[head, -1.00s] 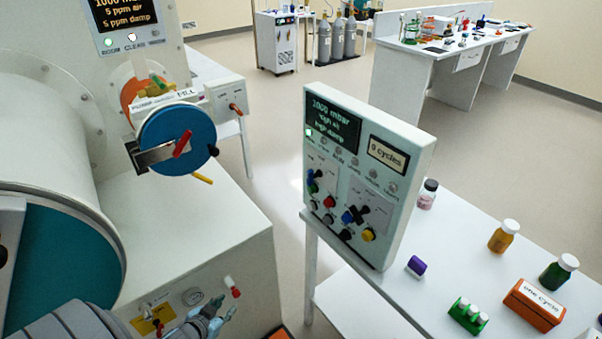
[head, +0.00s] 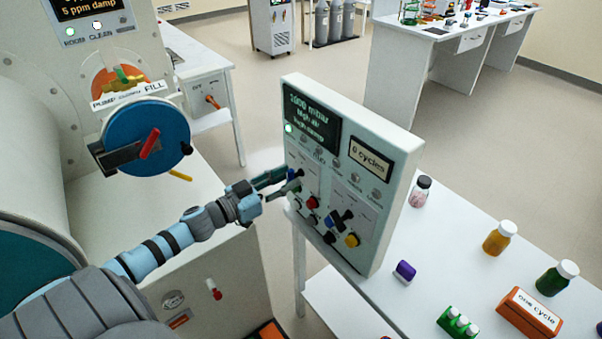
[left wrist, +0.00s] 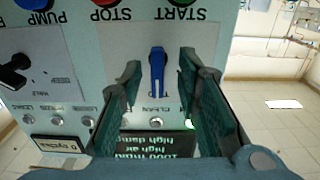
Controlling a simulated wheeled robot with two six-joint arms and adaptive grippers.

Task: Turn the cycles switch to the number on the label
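The control panel (head: 338,265) stands upright on the white table, with a display reading "0 cycles" (head: 369,158). It carries a blue switch (left wrist: 157,72) and a black switch (head: 341,217); I cannot read which is the cycles switch. My left gripper (head: 290,181) is at the panel's left part. In the left wrist view, which shows the panel upside down, its open fingers stand either side of the blue switch, with visible gaps to it. The black switch (left wrist: 12,75) is off to the left there. An orange block (head: 530,312) bears the label "one cycle". My right gripper is not in view.
Red, black and yellow buttons (head: 352,240) sit low on the panel, close to the switches. A purple block (head: 404,271), a green holder (head: 458,323) and several bottles (head: 498,238) stand on the table. A blue round door (head: 147,137) is at the left.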

